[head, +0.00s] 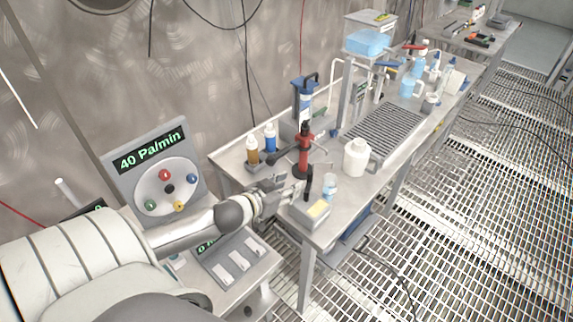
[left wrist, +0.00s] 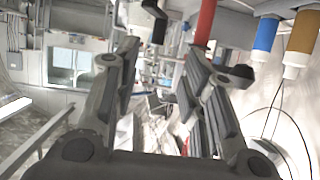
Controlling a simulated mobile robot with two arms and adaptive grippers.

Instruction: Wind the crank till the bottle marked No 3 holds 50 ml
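A black upright handle (head: 308,183), which looks like the crank, stands by a grey box with a yellow label (head: 317,210). It seems to be the dark bent part at the top of the left wrist view (left wrist: 155,12). A small clear bottle with pale blue content (head: 329,187) is just right of the handle. No number or level can be read on it, so I cannot tell whether it is No 3. My left gripper (head: 292,192) is just left of the handle; its fingers stand apart in the left wrist view (left wrist: 162,55), with nothing seen between them. My right gripper is not in view.
A red stand (head: 303,152) with a dark knob stands behind the gripper. Brown (head: 252,150) and blue (head: 270,138) bottles are left of it. A white jug (head: 356,157) is to the right. A panel reading 40 Pa/min (head: 152,150) stands at left.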

